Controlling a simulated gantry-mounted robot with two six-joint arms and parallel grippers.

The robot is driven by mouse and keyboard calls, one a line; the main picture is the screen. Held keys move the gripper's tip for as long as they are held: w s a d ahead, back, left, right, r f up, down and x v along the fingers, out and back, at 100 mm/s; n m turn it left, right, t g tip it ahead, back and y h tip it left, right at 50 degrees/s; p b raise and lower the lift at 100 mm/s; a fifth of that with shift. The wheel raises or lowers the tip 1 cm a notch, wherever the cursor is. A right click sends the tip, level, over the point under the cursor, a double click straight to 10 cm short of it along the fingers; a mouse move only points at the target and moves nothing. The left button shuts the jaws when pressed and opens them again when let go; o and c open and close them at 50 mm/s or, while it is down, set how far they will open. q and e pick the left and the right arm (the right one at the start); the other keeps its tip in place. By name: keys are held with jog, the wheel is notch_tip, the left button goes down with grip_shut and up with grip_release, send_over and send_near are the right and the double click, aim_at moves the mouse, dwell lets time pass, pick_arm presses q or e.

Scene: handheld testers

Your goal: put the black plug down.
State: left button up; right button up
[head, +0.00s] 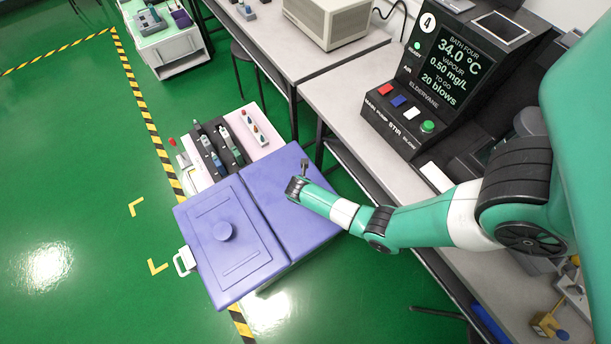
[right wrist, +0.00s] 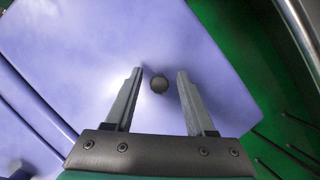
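My right gripper (head: 304,168) is over the right part of the purple lidded box. In the right wrist view its two grey fingers (right wrist: 154,88) stand apart, with clear gaps on both sides of a small dark round thing (right wrist: 159,84) on the purple surface. This may be the black plug or a hole; I cannot tell which. Neither finger touches it in that view. No black plug can be made out for certain in the head view. My left gripper is not in view.
The purple box (head: 266,203) has a knobbed lid on its left part and a white side handle. Beyond it is a pale tray (head: 262,147) with several handheld testers. A black console (head: 440,75) stands on the grey bench at right. Green floor is clear at left.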

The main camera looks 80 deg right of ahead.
jog(key=p+v, duration=0.8)
jog(key=v, duration=0.4)
jog(key=shift+w+r, duration=0.1)
jog(key=shift+r, duration=0.1)
